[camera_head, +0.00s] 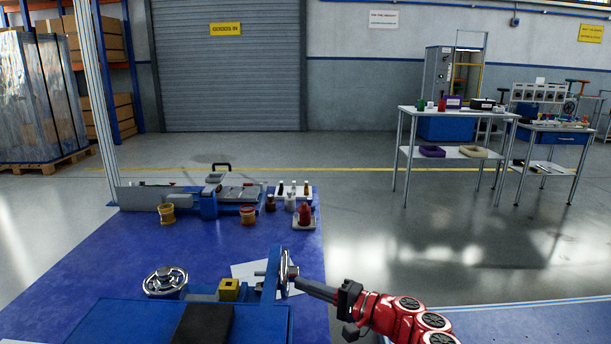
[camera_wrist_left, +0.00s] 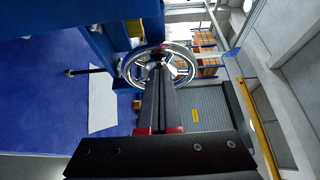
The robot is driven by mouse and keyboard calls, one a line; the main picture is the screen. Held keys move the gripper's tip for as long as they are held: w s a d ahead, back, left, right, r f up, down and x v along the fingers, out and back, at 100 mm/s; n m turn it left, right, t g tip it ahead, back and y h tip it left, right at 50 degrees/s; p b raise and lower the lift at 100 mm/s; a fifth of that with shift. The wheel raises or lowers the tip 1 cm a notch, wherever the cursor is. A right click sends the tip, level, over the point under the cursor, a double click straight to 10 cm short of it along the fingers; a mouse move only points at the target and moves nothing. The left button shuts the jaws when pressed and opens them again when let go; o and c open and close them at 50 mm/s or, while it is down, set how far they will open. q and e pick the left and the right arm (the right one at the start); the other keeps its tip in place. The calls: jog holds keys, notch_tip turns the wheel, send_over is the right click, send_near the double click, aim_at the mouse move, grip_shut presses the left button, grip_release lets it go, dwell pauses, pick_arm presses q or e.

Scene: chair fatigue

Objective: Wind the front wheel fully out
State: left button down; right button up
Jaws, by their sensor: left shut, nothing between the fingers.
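A chrome handwheel (camera_head: 288,271) stands nearly edge-on at the right side of the blue machine (camera_head: 120,322). The left wrist view shows its spoked rim (camera_wrist_left: 128,80) face-on, with a hub at its centre. In the left wrist view the fingers (camera_wrist_left: 157,75) reach toward the hub and partly hide the lower spokes. I cannot tell whether the tips touch the wheel. A second chrome handwheel (camera_head: 165,281) lies flat on the machine's left. My right gripper is not in view.
A yellow block (camera_head: 229,289) and a white sheet (camera_head: 245,270) are near the wheels. Jars, bottles and a blue tool fixture (camera_head: 208,205) stand at the back of the blue table (camera_head: 100,250). Open floor lies to the right, with workbenches (camera_head: 455,112) farther off.

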pick_arm(q)
jog(key=shift+w+f+b, duration=0.15)
jog(key=shift+f+b, duration=0.15)
jog(key=shift+b, duration=0.8)
jog(key=shift+w+b, duration=0.1)
jog(key=shift+b, duration=0.3)
dwell(0.5)
dwell(0.5)
jog(key=shift+d, duration=0.1)
jog(key=shift+d+p, duration=0.15)
jog(key=shift+p, duration=0.5)
jog(key=shift+s+a+r+p, duration=0.3)
jog(key=shift+s+r+p, duration=0.1)
jog(key=shift+p, duration=1.25)
